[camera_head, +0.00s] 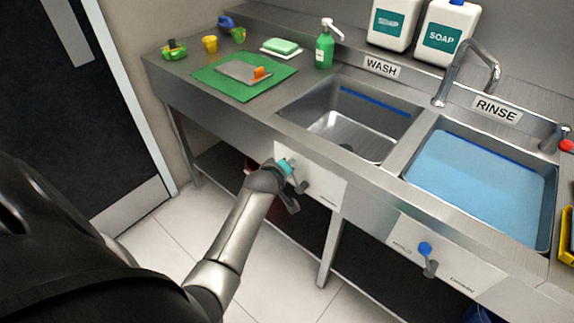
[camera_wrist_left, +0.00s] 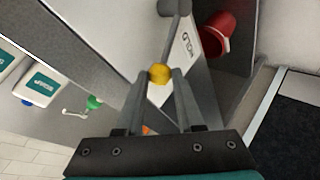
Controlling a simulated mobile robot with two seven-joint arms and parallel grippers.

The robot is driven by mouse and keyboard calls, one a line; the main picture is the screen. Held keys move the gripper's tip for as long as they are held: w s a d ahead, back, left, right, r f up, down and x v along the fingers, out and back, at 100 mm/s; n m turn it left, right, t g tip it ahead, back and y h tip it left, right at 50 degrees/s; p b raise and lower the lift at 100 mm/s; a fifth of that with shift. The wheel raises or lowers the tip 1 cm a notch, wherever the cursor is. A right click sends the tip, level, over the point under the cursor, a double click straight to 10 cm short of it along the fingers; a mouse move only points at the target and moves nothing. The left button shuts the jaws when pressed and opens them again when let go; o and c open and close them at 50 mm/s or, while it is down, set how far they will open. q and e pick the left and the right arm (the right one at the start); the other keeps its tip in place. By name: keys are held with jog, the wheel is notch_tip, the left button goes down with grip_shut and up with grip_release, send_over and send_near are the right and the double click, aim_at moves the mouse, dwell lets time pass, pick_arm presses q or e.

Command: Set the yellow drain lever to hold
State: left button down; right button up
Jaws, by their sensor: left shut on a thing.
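The yellow drain lever's round yellow knob (camera_wrist_left: 159,73) sits between the tips of my left gripper (camera_wrist_left: 158,82) in the left wrist view. The fingers are shut on it. In the head view my left gripper (camera_head: 292,185) is at the white panel (camera_head: 325,187) below the wash sink, and it hides the yellow knob. A printed label (camera_wrist_left: 188,44) lies on the panel beside the knob in the wrist view; I cannot read it surely. My right gripper is not in view.
A blue-knobbed lever (camera_head: 425,249) is on the panel below the water-filled rinse sink (camera_head: 480,170). The wash sink (camera_head: 365,125) shows no blue water. A red bucket (camera_wrist_left: 217,32) stands under the counter. A table leg (camera_head: 329,250) stands right of my gripper.

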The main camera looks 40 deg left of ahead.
pick_arm(q)
jog(key=c, duration=0.8)
grip_release()
jog(key=shift+w+f, duration=0.1)
jog(key=p+v, duration=0.4)
jog(key=v, duration=1.1)
jog(key=shift+p, duration=0.4)
